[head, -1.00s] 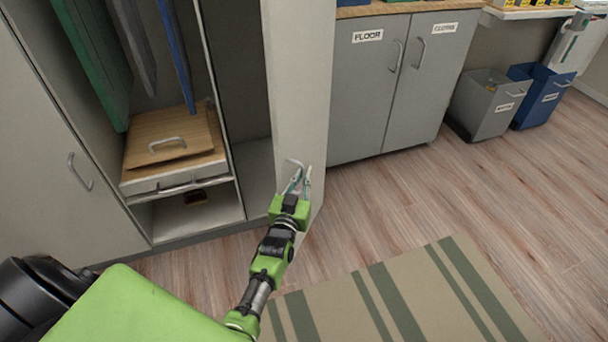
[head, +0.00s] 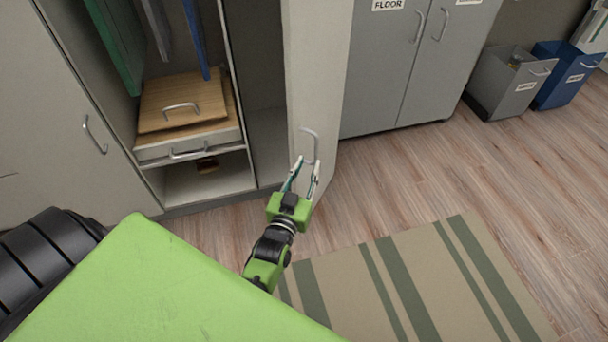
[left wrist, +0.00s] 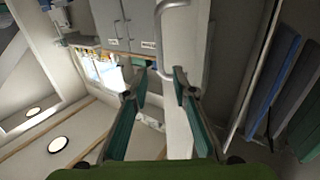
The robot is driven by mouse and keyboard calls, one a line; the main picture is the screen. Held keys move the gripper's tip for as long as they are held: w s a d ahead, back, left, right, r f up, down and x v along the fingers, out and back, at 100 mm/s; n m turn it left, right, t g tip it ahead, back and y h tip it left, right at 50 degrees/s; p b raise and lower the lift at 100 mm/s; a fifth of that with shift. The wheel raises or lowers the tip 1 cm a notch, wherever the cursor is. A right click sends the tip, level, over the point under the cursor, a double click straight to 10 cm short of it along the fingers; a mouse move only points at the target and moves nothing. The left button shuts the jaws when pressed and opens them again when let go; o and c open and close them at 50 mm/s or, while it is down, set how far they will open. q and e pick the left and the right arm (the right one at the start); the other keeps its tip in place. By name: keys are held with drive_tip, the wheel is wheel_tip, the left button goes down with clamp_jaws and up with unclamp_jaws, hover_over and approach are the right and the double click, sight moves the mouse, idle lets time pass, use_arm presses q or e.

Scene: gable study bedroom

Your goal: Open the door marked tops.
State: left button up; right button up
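A tall pale wardrobe door (head: 318,75) stands swung open, edge outward, beside its open compartment. No tops label is readable on it. Its grey bar handle (head: 310,142) is on the face towards me. My left gripper (head: 306,162) is just below the handle, with its fingers apart. In the left wrist view the gripper (left wrist: 160,76) is open, and the handle (left wrist: 158,35) reaches down to the gap between the fingertips. I see no grip on it; contact cannot be told. My right gripper is not in view.
The compartment holds hanging clothes (head: 115,45), a wooden board (head: 182,103) and a drawer (head: 190,148). A shut door (head: 70,125) is at left. Grey cabinets (head: 415,70) and two bins (head: 505,85) stand at right. A striped rug (head: 400,285) lies on the open floor.

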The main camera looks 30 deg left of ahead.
use_arm(q)
drive_tip(key=shift+v, duration=1.4)
